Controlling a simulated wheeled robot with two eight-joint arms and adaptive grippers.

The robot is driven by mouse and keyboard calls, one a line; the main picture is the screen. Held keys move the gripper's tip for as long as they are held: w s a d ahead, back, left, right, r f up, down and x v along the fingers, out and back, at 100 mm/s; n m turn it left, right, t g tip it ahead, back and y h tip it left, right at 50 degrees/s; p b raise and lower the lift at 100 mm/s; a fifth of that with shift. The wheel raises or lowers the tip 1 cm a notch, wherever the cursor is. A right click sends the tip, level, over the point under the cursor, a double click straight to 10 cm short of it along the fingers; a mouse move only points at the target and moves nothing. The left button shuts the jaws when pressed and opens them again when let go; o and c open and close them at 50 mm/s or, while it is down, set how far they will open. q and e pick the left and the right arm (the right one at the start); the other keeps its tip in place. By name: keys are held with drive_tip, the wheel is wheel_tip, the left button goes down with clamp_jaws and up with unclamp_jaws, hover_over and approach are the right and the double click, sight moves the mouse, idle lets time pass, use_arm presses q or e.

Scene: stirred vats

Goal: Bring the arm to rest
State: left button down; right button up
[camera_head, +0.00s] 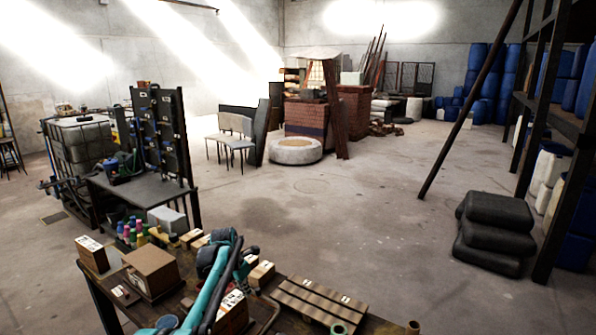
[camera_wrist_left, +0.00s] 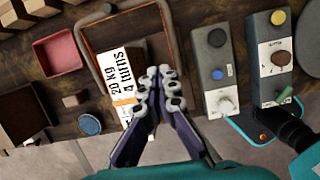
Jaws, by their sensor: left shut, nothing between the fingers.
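My left gripper (camera_wrist_left: 163,74) is shut and empty in the left wrist view, its two fingers together over the worktable. The teal left arm (camera_head: 212,285) crosses the front table in the head view; I cannot make out its fingertips there. The fingers overlap the box's right side in the picture; touching cannot be told. My right gripper is not in view.
Right of the fingers stand two grey button boxes, one with a blue button (camera_wrist_left: 212,92) and one with a yellow button (camera_wrist_left: 270,90). A pink tray (camera_wrist_left: 57,53) lies left. In the head view a cardboard box (camera_head: 152,268) and slatted pallet (camera_head: 318,302) flank the arm. Open floor (camera_head: 340,230) lies beyond.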

use_arm(q)
drive_tip(key=s+r+m+t, duration=0.1)
drive_tip(key=s+r+m, duration=0.55)
drive_tip(key=s, duration=0.35)
drive_tip(key=s+r+m+t, duration=0.1)
drive_tip(key=s+r+m, duration=0.55)
drive_tip(key=s, duration=0.25)
drive_tip(key=s+f+m+t, duration=0.1)
drive_tip(key=s+f+m, duration=0.3)
drive_tip(key=s+m, duration=0.3)
drive_tip(key=s+f+m+t+y+b, duration=0.1)
drive_tip(key=s+f+m, duration=0.3)
drive_tip(key=s, duration=1.2)
drive_tip(key=m, duration=0.4)
drive_tip(key=shift+s+a+m+y, duration=0.2)
drive_tip(key=shift+s+m+y, duration=0.1)
drive_tip(key=shift+s, duration=0.05)
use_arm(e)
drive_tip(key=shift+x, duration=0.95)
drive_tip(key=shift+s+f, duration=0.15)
